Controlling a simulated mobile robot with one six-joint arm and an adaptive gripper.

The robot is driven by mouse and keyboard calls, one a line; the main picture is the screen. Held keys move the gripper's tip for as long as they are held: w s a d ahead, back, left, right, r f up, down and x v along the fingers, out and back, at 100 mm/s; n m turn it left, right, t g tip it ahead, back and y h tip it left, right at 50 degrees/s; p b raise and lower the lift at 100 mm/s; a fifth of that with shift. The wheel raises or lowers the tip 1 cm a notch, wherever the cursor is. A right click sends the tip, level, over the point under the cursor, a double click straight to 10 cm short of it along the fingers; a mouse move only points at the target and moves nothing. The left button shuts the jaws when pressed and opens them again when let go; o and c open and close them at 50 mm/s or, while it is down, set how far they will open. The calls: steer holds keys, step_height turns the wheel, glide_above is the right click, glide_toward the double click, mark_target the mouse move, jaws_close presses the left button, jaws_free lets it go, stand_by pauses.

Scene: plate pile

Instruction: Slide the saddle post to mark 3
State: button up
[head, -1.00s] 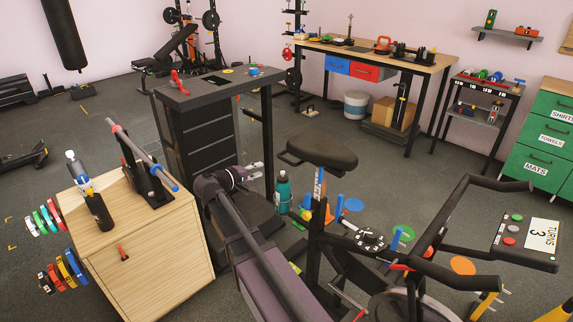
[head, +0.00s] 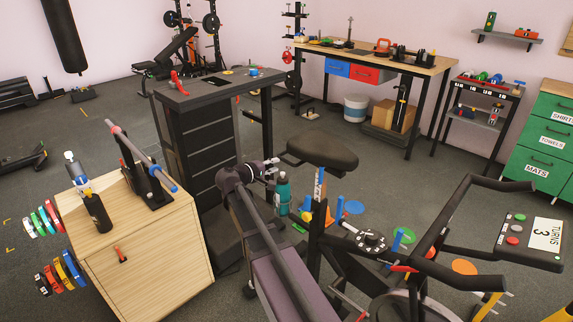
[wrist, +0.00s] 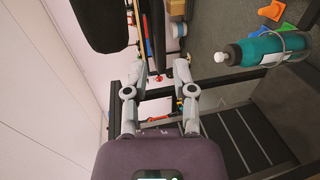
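The black saddle (head: 322,152) sits on top of the upright saddle post (head: 319,188), which bears a white and blue scale strip. The strip's numbers are too small to read. My gripper (head: 272,167) is just left of the saddle, at about its height, apart from the post. In the wrist view my gripper (wrist: 160,66) shows two fingers spread apart with nothing held between them. The dark saddle (wrist: 100,22) shows at the upper left of that view. I cannot clearly make out the post there.
A teal bottle (head: 283,193) stands beside the bike, just below my gripper. The handlebar (head: 440,240) and console (head: 528,240) are at the right. A black dial (head: 370,241) is on the frame. A dark cabinet (head: 200,150) and wooden cabinet (head: 150,255) stand left.

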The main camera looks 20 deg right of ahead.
mark_target(285, 162)
steer(key=shift+b+x, duration=0.55)
steer(key=shift+x, duration=2.65)
jaws_close()
